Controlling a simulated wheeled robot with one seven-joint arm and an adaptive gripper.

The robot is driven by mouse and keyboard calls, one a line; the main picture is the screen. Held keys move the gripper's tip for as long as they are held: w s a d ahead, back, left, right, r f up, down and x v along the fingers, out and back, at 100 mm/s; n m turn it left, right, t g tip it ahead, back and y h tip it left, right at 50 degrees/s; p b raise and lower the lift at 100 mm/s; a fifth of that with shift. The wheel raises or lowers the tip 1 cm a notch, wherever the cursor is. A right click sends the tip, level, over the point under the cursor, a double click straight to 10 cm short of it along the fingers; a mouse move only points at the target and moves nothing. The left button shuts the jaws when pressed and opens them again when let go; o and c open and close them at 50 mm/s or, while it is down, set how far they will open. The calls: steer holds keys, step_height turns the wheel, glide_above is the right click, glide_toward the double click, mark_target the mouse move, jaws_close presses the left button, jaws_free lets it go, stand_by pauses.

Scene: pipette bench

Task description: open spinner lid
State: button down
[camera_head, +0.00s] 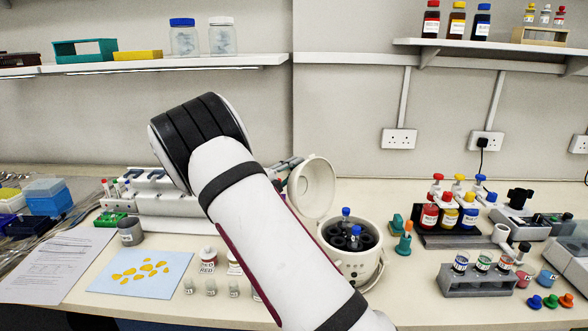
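The spinner (350,268) is a round white pot on the bench, right of my arm. Its round lid (313,190) stands raised, tilted up at the back left of the pot. Inside the open pot are dark tube holders and tubes with blue caps (355,231). My arm crosses the middle of the picture and hides the area left of the lid. Some grey parts (288,164) show between my arm and the lid; they may belong to my gripper, but its fingers cannot be made out. Contact with the lid cannot be judged.
A teal stand (403,243) is close right of the spinner. Further right are a rack of capped bottles (450,240) and a grey vial rack (478,284). Left are a blue sheet with yellow pieces (138,274), a grey cup (130,232) and small white jars (209,258).

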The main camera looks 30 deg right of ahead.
steer(key=shift+s, duration=0.1)
steer(key=shift+s+d+r+p, duration=0.2)
steer(key=shift+s+r+p, duration=0.35)
steer(key=shift+s, duration=0.05)
steer(key=shift+s+d+r+p, duration=0.15)
steer(key=shift+s+r+p, duration=0.35)
steer(key=shift+s+p, duration=0.1)
steer(key=c, duration=1.5)
jaws_free()
steer(key=shift+o, duration=0.2)
steer(key=shift+f, duration=0.1)
steer(key=shift+a, duration=0.15)
steer(key=v, duration=1.1)
steer(key=shift+a, duration=0.35)
